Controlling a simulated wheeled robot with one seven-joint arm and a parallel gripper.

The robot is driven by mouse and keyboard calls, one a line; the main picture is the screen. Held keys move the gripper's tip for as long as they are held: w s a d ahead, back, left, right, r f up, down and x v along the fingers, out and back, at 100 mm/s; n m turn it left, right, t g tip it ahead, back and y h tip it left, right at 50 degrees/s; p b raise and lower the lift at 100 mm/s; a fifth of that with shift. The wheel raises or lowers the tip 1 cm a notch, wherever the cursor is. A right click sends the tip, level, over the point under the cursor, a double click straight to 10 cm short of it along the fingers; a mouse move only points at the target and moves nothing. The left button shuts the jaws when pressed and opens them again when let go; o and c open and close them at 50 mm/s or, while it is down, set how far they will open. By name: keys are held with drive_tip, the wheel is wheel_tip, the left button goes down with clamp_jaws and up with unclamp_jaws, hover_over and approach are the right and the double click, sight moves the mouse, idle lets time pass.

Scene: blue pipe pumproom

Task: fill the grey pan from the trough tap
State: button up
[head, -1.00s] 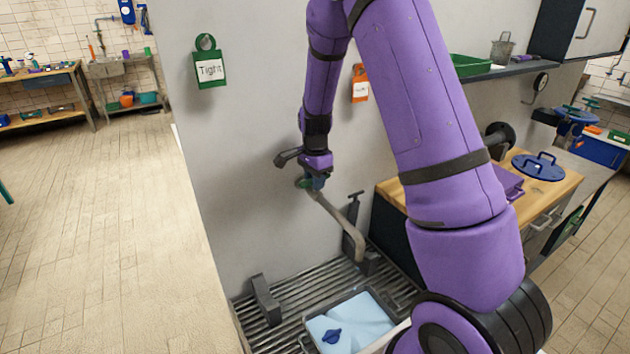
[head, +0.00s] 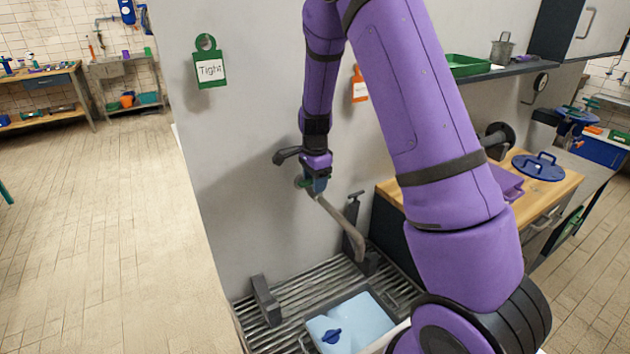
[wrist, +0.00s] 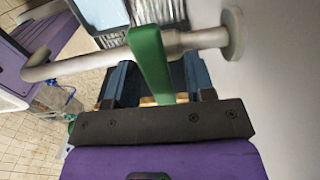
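The grey pan (head: 372,290) sits on the slatted trough (head: 290,301), with its near right side hidden by my arm. Light blue water (head: 362,318) fills its visible inside, and a small blue piece (head: 331,336) shows there. The grey tap spout (head: 345,228) slants down toward the pan; no stream can be made out. My gripper (head: 316,186) is at the tap's green lever. In the wrist view the lever (wrist: 150,60) stands between the two spread fingers of my gripper (wrist: 160,78), and I see no firm grip on it. The tap pipe (wrist: 120,58) passes beyond them.
A grey wall stands close behind the tap, with a green "Tight" tag (head: 209,68) and an orange tag (head: 359,87). To the right is a wooden counter (head: 563,183) with a blue lid (head: 538,166). Open tiled floor (head: 110,230) lies to the left.

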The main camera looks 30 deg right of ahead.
wheel_tip(320, 180, up, 11)
idle(0.8)
idle(0.4)
drive_tip(key=s+a+r+n+t+y, duration=0.1)
drive_tip(key=s+a+r+n+t, duration=0.3)
drive_tip(key=s+r+n, duration=0.8)
drive_tip(key=s+a+r+n, duration=0.2)
drive_tip(key=s+n, duration=0.1)
drive_tip(key=s, duration=0.7)
drive_tip(key=s+a+r+n+t+h, duration=0.1)
drive_tip(key=s+a+r+n, duration=0.1)
drive_tip(key=s, duration=0.8)
drive_tip(key=shift+s+a+r+n, duration=0.25)
drive_tip(key=shift+a+r+n, duration=0.1)
drive_tip(key=shift+r+n, duration=0.45)
drive_tip(key=shift+w+r, duration=0.1)
